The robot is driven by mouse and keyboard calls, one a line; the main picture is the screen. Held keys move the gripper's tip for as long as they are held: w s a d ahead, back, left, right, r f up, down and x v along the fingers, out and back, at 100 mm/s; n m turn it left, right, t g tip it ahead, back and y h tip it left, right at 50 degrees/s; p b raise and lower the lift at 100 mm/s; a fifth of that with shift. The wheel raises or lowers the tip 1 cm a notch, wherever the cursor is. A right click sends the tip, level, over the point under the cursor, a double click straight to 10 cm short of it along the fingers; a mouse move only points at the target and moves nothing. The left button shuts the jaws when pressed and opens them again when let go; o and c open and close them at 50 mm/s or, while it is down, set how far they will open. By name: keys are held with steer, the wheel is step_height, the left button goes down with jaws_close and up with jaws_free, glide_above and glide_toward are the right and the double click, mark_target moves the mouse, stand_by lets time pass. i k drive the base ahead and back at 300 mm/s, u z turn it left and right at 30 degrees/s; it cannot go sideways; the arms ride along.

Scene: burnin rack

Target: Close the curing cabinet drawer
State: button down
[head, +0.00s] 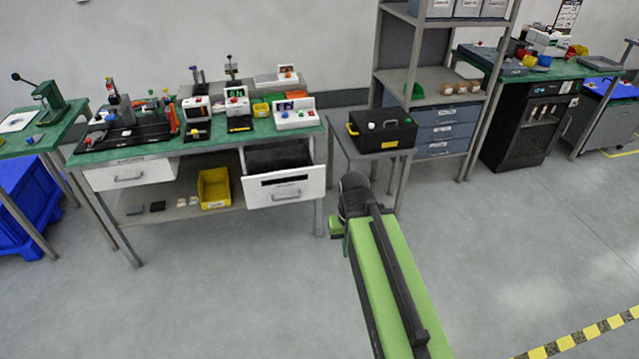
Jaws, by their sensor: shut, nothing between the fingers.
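A white-fronted drawer (285,190) hangs pulled out under the right side of a green-topped bench, with its dark inside showing. Its front has a dark label strip and a handle. A second white drawer (130,174) at the bench's left looks shut. I cannot read a label that marks either as the curing cabinet drawer. My green arm reaches up from the bottom, and its dark joint ends just right of the open drawer. My gripper's fingers do not show; they are out of sight beyond or behind the arm.
Devices and small bins crowd the bench top (165,152). A yellow bin (214,188) sits on its lower shelf. A small table with a black case (382,130) stands right of the bench, beside a grey rack with blue-grey drawers (447,132). The floor in front is clear.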

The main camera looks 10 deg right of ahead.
mark_target(301, 181)
steer(key=u, duration=0.9)
steer(key=i, duration=1.65)
